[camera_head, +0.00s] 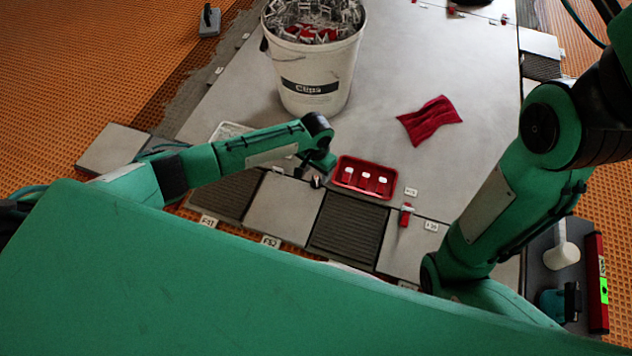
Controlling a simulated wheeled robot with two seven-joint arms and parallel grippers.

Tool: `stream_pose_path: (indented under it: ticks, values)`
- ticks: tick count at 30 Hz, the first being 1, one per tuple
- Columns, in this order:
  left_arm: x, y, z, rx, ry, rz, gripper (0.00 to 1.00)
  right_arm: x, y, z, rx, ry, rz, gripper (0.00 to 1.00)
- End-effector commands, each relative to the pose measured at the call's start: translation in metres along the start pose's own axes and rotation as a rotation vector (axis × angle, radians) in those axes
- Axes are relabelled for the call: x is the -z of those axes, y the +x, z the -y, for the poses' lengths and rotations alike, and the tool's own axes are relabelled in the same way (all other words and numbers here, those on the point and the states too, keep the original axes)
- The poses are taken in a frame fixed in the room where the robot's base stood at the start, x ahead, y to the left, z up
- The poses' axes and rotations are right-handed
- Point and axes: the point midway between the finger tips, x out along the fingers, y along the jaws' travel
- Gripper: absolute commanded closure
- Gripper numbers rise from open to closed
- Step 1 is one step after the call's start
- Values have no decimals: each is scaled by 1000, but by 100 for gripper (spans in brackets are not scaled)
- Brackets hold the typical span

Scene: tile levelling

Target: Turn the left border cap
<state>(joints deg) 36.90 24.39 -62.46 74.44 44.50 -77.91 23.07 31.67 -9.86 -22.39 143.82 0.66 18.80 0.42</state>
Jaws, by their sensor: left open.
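My left gripper (318,179) is at the end of the green arm from the left, pointing down over the edge of the large grey tiles. It is open. A small dark and pale piece shows at its fingertips; I cannot tell whether it is a border cap or part of the gripper. A red cap (405,214) stands on a tile joint to the right of the gripper, apart from it. My right arm comes in from the right, but its gripper is hidden or out of frame.
A red tray (364,178) with white pieces lies right of the left gripper. A white bucket of clips (316,75) stands behind it. A red cloth (430,119) lies on the tiles. A red level (596,280) is at right. The central tiles are mostly clear.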

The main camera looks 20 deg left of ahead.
Motion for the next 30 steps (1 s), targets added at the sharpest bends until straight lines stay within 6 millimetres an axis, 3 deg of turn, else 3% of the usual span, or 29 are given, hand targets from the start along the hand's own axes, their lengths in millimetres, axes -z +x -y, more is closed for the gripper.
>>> stream_pose_path:
  ticks: [1, 7, 21, 28, 30]
  values:
    - [0, 13, 0, 1, 0, 1, 50, 3, -9, 1, -2, 1, -3, 57]
    - [0, 33, 0, 1, 0, -1, 50, 7, -16, 4, -4, 1, -10, 57]
    - [0, 40, 0, 1, 0, -1, 50, 8, -17, 5, -7, 1, -12, 57]
    - [0, 40, 0, 0, 0, -1, 93, 8, -17, 5, -7, 2, -12, 57]
    - [0, 40, 0, 0, 0, -1, 95, 9, -17, 5, -7, 2, -12, 57]
